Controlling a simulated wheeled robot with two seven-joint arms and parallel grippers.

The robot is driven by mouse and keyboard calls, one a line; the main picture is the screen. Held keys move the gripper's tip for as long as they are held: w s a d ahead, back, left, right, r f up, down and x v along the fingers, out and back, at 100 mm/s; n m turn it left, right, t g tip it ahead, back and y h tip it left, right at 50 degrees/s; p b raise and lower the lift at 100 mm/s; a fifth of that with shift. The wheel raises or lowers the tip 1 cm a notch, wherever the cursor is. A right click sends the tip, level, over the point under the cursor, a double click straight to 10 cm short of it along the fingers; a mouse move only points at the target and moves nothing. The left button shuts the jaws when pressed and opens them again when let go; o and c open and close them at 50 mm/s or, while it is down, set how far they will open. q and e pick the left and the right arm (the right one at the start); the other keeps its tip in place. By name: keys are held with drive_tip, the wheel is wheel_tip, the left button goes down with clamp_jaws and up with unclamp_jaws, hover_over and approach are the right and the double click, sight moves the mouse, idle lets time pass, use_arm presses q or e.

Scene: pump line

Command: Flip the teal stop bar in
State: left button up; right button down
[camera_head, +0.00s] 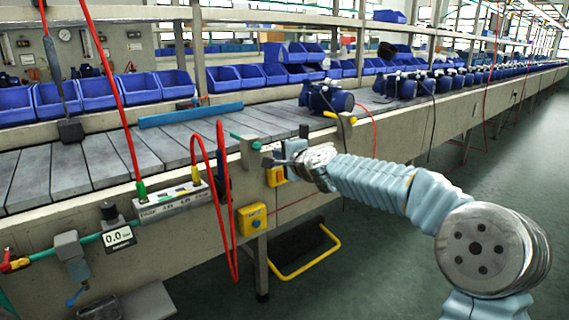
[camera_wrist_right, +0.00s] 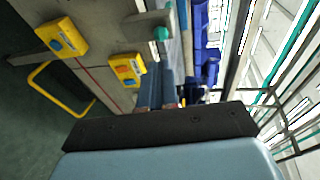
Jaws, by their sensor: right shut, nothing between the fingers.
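The short teal bar (camera_head: 240,137) sticks out of a grey bracket (camera_head: 251,152) on the near edge of the conveyor in the head view. In the right wrist view its rounded teal end (camera_wrist_right: 161,33) shows on the bracket, above and beyond my fingers. My right gripper (camera_head: 268,158) is shut and empty, just right of the bracket and slightly below the bar. I cannot tell whether it touches the bracket. Its fingers show only partly in the right wrist view (camera_wrist_right: 156,98). My left gripper is not in view.
A long blue bar (camera_head: 190,115) lies over the conveyor slats. A blue pump (camera_head: 326,97) stands to the right, by a yellow-ended bar (camera_head: 333,115). Yellow button boxes (camera_head: 252,218) are on the conveyor's side. Red hoses (camera_head: 222,190) hang left of my gripper. The floor at right is clear.

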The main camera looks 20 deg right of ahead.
drive_tip(key=shift+v, duration=1.1)
drive_tip(key=s+a+f+n+g, duration=0.2)
drive_tip(key=f, duration=1)
drive_tip(key=s+a+f+n+g, duration=0.2)
drive_tip(key=s+f+g, duration=0.1)
drive_tip(key=f, duration=0.9)
drive_tip(key=s+a+f+n+g, duration=0.2)
drive_tip(key=a+f, duration=0.1)
drive_tip(key=f, duration=0.9)
drive_tip(key=s+a+f+n+g, duration=0.2)
drive_tip(key=s+f, duration=0.5)
drive_tip(key=s, duration=0.3)
drive_tip(key=s+a+f+n+g+y, duration=0.1)
drive_tip(key=s+a+f+n+g, duration=0.1)
drive_tip(key=s+f, duration=0.4)
drive_tip(key=s+a+f+n+g, duration=0.2)
drive_tip(key=s+f, duration=0.5)
drive_tip(key=s, duration=0.7)
drive_tip(key=shift+s+f+n+g+y, duration=0.35)
drive_tip(key=shift+n+g, duration=0.55)
drive_tip(key=shift+n, duration=0.3)
drive_tip(key=shift+w, duration=0.15)
